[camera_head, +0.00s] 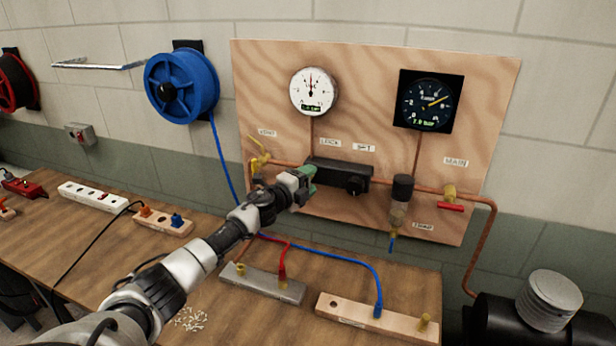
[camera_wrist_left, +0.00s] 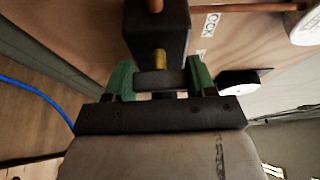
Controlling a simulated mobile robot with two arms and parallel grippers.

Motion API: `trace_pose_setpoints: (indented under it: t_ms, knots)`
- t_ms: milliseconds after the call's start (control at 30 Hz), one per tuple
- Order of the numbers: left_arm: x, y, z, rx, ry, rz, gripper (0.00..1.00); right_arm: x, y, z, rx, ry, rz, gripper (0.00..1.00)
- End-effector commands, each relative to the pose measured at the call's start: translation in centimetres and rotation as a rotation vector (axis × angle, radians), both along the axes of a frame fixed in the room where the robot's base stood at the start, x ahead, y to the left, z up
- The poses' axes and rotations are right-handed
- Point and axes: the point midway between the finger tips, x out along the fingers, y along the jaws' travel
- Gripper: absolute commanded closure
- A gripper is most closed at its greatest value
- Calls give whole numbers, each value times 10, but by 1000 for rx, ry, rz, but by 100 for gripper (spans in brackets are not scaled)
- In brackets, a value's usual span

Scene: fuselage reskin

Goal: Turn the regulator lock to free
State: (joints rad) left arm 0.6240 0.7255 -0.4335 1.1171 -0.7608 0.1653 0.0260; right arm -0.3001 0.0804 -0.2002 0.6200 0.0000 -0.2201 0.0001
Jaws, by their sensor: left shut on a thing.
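The black regulator block (camera_head: 345,173) is mounted on the plywood panel, with a label above its left part that seems to read LOCK (camera_head: 330,142). My left gripper (camera_head: 308,178) is at the left end of the block. In the left wrist view its green fingers (camera_wrist_left: 159,82) are shut on the dark lock lever (camera_wrist_left: 152,79), one on each side. A brass stem (camera_wrist_left: 160,58) joins the lever to the block. A round black knob (camera_head: 355,186) sits on the block's right part, clear of the gripper. The gripper hides the lock in the head view.
A yellow vent valve (camera_head: 258,160) is left of the gripper. A filter bowl (camera_head: 399,205) and red-handled main valve (camera_head: 451,206) are to the right. Two gauges (camera_head: 313,92) (camera_head: 430,102) are above. Hoses and manifold bars (camera_head: 262,284) lie on the bench below.

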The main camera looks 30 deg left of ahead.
Motion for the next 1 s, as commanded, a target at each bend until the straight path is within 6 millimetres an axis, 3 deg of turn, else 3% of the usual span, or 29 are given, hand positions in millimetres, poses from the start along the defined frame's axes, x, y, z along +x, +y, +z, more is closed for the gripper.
trace_pose_setpoints:
  t_ms: [567,600,733,1000]
  knots:
    - [0,0,-2,30,9,0,68,0,0,3,0,0,0,57]
    - [0,0,-2,30,9,0,39,0,0,3,0,0,0,57]
    - [0,0,-1,28,9,0,19,0,0,3,0,0,0,57]
    - [0,0,-1,26,7,0,19,0,0,3,0,0,0,57]
